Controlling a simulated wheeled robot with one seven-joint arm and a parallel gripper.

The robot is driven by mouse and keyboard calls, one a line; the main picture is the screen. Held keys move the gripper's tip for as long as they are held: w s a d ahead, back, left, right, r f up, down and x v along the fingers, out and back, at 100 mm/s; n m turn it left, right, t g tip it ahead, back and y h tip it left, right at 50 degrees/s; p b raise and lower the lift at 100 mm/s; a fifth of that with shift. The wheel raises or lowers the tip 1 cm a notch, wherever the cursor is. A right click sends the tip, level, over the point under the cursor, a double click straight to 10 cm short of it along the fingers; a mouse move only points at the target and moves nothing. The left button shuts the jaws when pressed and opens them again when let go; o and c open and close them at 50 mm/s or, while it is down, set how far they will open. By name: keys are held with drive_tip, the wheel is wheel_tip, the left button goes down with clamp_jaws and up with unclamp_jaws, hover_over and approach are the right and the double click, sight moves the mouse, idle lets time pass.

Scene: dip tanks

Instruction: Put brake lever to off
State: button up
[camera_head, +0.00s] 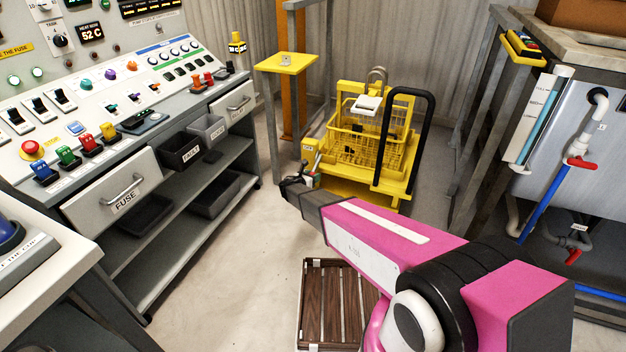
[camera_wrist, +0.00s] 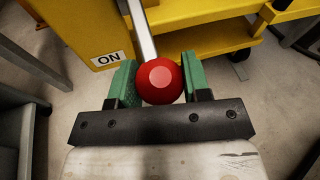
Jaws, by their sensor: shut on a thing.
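The brake lever is a bright metal rod (camera_wrist: 143,35) with a red ball knob (camera_wrist: 161,79) in the wrist view. My gripper (camera_wrist: 160,82) has its green pads on either side of the knob and is shut on it. An "ON" label (camera_wrist: 107,58) is on the yellow panel just left of the rod. In the head view my gripper (camera_head: 298,182) is at the left side of the yellow cart (camera_head: 352,185), low down. The lever is mostly hidden there by my gripper. No "OFF" label shows in either view.
A control console (camera_head: 120,110) with switches and drawers stands at the left. A yellow-topped stand (camera_head: 287,63) is behind the cart's left side. A tank with pipes (camera_head: 570,140) is at the right. A wooden slatted pallet (camera_head: 335,305) lies on the floor below my arm.

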sight(313, 172)
wheel_tip(313, 172, up, 6)
drive_tip(key=g+y, duration=0.1)
drive_tip(key=g, duration=0.1)
drive_tip(key=n+g+y, duration=0.1)
drive_tip(key=g, duration=0.1)
drive_tip(key=shift+s+f+y, duration=0.1)
drive_tip(key=shift+f+y, duration=0.05)
drive_tip(key=shift+y, duration=0.15)
drive_tip(key=r+g, duration=0.1)
drive_tip(key=r+g+y, duration=0.1)
drive_tip(key=shift+w+r+g, duration=0.1)
drive_tip(key=shift+w+g, duration=0.2)
drive_tip(key=shift+g, duration=0.1)
drive_tip(key=shift+w+d+r, duration=0.15)
drive_tip(key=shift+w+r, duration=0.1)
drive_tip(key=shift+r, duration=0.4)
drive_tip(key=o, duration=1.3)
drive_tip(key=v, duration=1)
drive_tip(key=shift+s+a+r, duration=0.2)
drive_tip(key=shift+r, duration=0.05)
